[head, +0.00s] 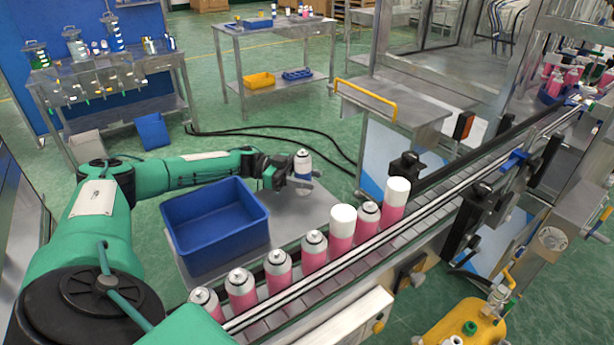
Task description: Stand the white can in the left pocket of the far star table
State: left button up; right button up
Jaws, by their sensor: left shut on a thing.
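A white can (302,159) with a silvery top and a dark band stands upright in my left gripper (299,181). The gripper is shut on its lower part, at the conveyor's far side and right of the blue bin. At the far upper right end of the conveyor, a dark blue star-shaped part (551,90) has pink cans around it. It looks like the far star table, but its left pocket is too small to make out. My right gripper is not in view.
A row of pink cans (279,268), two with white caps, stands along the conveyor (330,272). An empty-looking blue bin (215,222) sits on a grey surface (300,213). Black machine blocks (405,167) and a steel guard frame stand toward the right.

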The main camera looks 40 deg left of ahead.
pick_arm(q)
jog(key=shift+f, duration=0.15)
jog(key=o, duration=1)
jog(key=shift+c, duration=0.2)
